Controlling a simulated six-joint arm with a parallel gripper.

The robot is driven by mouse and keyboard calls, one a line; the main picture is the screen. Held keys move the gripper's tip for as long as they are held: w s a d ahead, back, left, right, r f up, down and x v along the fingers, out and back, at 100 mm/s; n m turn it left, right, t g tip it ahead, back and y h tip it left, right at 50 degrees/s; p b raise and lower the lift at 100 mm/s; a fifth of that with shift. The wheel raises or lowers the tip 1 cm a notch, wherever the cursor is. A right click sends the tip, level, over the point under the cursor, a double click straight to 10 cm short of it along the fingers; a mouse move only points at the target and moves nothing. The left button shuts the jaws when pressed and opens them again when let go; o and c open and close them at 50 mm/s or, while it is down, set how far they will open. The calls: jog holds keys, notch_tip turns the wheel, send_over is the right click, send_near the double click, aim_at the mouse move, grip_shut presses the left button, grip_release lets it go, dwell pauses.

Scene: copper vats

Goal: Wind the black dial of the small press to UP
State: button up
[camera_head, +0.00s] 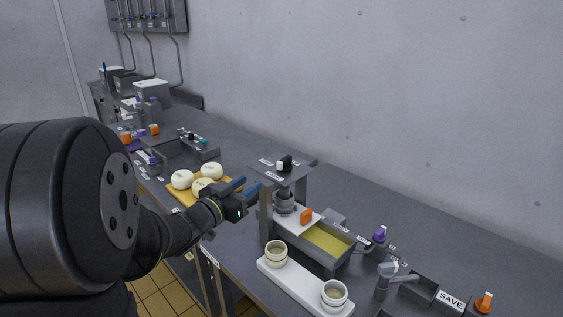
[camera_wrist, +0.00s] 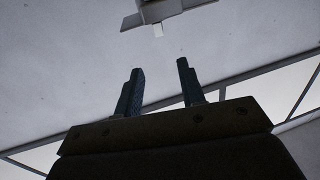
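The small press (camera_head: 283,173) is a grey frame on the bench with a flat top plate. Its black dial (camera_head: 287,161) sits on top, with a white part at its left side. White labels lie on the plate around the dial, too small to read. My gripper (camera_head: 243,187) is left of the press, slightly lower than its top and apart from the dial. In the wrist view its two blue fingers (camera_wrist: 160,68) stand apart with nothing between them. A grey shape with a white tip shows at the top of that view; I cannot tell what it is.
White round pieces (camera_head: 182,180) lie on a yellow board (camera_head: 180,197) near my gripper. Two cups (camera_head: 334,292) are on a white strip (camera_head: 300,285). Behind the press is bare bench.

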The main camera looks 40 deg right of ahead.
aim_at(282, 161)
jog(key=w+d, duration=0.1)
jog(key=d, duration=0.4)
jog(key=w+d, duration=0.1)
jog(key=d, duration=0.9)
jog(key=shift+w+d, duration=0.3)
jog(key=shift+w, duration=0.1)
grip_shut()
